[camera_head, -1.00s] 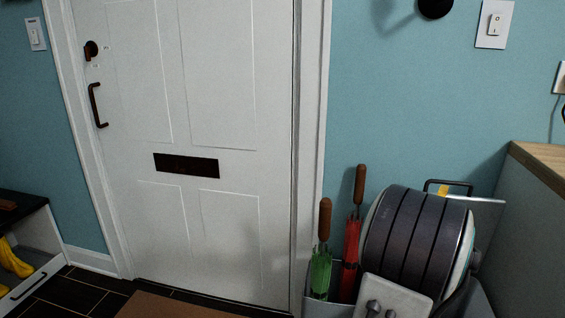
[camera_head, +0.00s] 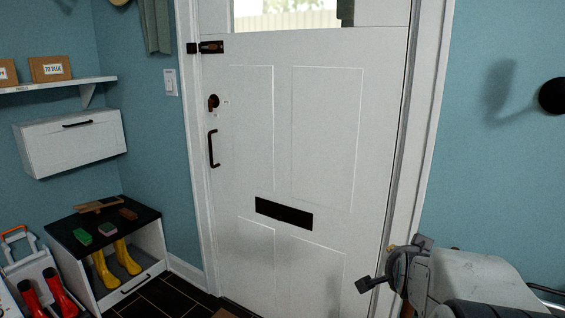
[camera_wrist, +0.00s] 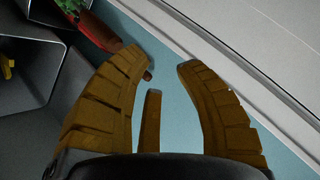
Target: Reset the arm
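My gripper (camera_head: 392,268) shows at the lower right of the head view, in front of the door frame, beside my grey arm. In the wrist view my gripper (camera_wrist: 161,62) has its two ridged brown fingers apart, with a clear gap between the tips. A narrow brown piece (camera_wrist: 152,118) shows between them; I cannot tell if it is part of the gripper. I see nothing clamped between the fingers. A red umbrella with a brown handle (camera_wrist: 98,32) lies beyond the left finger, apart from it.
The white door (camera_head: 290,140) is shut. A low bench (camera_head: 150,262) with yellow boots (camera_head: 125,257) stands at left, red boots (camera_head: 62,290) beside it. A white wall cabinet (camera_head: 75,143) hangs above. A black round wall fixture (camera_head: 552,96) is at right.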

